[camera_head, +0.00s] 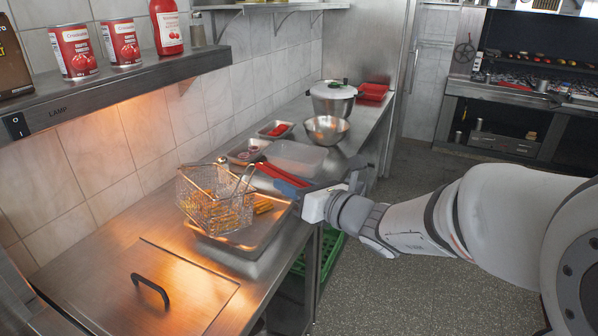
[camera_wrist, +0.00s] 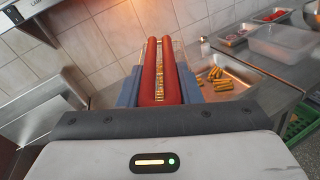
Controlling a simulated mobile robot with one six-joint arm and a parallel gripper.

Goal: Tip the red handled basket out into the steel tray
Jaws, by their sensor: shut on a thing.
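The wire basket (camera_head: 215,205) hangs over the steel tray (camera_head: 250,243) in the head view and looks tilted. Its red handle (camera_head: 283,175) runs right to my gripper (camera_head: 312,188), which is shut on it. In the wrist view the red handle (camera_wrist: 151,80) lies between the blue fingers of my gripper (camera_wrist: 158,92). Several golden fries (camera_wrist: 214,80) lie in the steel tray (camera_wrist: 243,73); some fries (camera_head: 262,206) also show beside the basket in the head view. Golden colour shows through the mesh, but how much the basket holds is unclear.
A clear plastic container (camera_head: 295,158), small trays (camera_head: 247,150), a steel bowl (camera_head: 327,130) and a lidded pot (camera_head: 333,100) stand farther along the counter. A shelf with cans (camera_head: 75,52) overhangs the left. A black-handled hatch (camera_head: 150,290) is in front.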

